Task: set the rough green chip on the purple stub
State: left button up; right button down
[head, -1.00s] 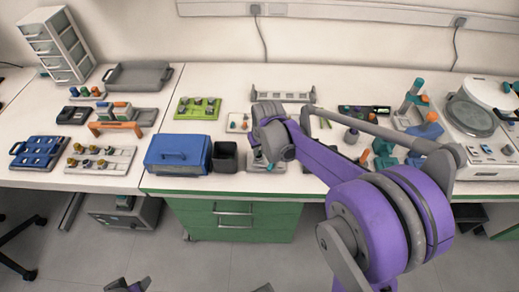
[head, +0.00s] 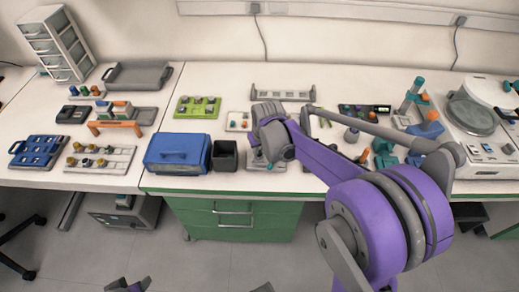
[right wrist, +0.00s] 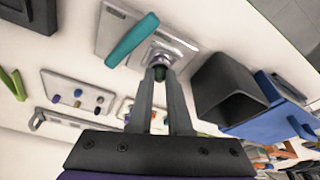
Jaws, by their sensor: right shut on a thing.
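My right gripper (right wrist: 159,78) is shut on a small dark greenish piece, the green chip (right wrist: 159,73), at its fingertips. The fingertips are over or at a round silver seat on a grey metal plate (right wrist: 117,28) with a teal handle (right wrist: 131,40). I cannot tell whether the chip touches what is below it. The purple stub is not clear; the fingers cover the middle of the seat. A purple piece (right wrist: 57,99) shows in a pale tray. In the head view my right wrist hides most of the plate (head: 277,167). My left gripper is not clearly seen.
A black open bin (head: 225,156) and a blue box (head: 178,154) stand left of the plate. The pale tray (right wrist: 48,80) with several coloured pieces lies beyond the fingers in the right wrist view.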

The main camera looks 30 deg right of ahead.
dwell(0.4)
jog(key=c, duration=0.8)
grip_release()
jog(key=p+v, duration=0.1)
jog(key=v, duration=0.9)
jog(key=shift+r, duration=0.4)
